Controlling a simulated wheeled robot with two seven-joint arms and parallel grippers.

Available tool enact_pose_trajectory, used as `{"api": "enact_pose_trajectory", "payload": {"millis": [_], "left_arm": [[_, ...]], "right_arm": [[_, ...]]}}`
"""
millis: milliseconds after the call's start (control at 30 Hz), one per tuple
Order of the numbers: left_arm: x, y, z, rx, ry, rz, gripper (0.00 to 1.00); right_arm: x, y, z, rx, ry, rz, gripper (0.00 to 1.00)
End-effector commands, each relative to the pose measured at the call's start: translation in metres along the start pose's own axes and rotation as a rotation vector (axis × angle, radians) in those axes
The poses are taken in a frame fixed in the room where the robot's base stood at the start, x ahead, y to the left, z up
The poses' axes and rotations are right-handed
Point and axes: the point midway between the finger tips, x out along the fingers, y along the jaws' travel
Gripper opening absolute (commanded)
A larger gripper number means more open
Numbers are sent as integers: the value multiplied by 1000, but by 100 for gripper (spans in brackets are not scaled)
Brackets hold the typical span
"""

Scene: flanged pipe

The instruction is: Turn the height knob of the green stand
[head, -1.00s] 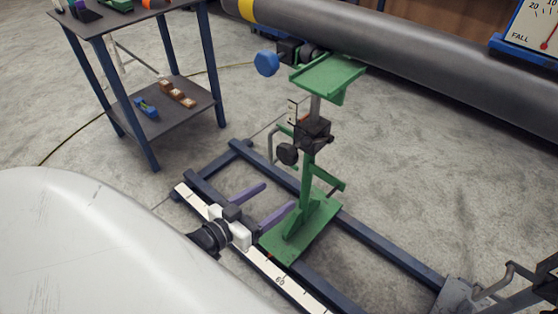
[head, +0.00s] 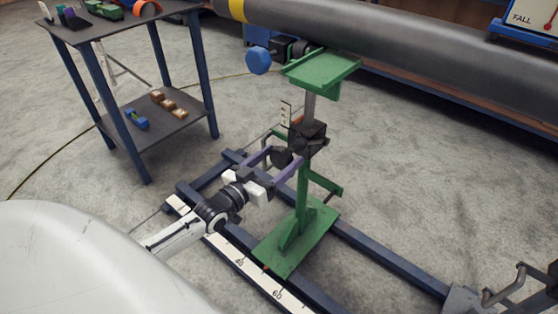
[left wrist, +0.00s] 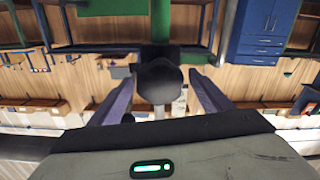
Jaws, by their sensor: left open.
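The green stand (head: 296,232) stands upright on the blue rails, with a flat green top plate (head: 322,68) on a grey post. Its black height knob (head: 281,158) sticks out from the dark block (head: 307,138) on the post. My left gripper (head: 284,153) is open at the knob, one purple finger on each side of it. In the left wrist view the dark round knob (left wrist: 159,82) sits between the two spread fingers (left wrist: 160,90), with a visible gap on either side. My right gripper is not in view.
A large grey pipe (head: 400,58) runs behind the stand. A blue round handwheel (head: 258,61) is close to the top plate. A two-shelf table (head: 180,120) with small parts stands at the left. A ruler strip (head: 250,272) lies along the front rail.

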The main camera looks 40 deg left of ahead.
Motion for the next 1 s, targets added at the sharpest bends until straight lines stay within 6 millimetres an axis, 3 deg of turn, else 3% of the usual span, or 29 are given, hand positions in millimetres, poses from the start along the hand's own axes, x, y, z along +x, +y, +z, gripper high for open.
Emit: {"api": "enact_pose_trajectory", "payload": {"millis": [200,467,767,1000], "left_arm": [[0,0,0,0,-1,0,72],[0,0,0,0,-1,0,31],[0,0,0,38,-1,0,31],[0,1,-1,170,-2,-1,31]], "right_arm": [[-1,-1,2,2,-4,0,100],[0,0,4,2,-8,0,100],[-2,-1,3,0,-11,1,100],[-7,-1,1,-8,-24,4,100]]}}
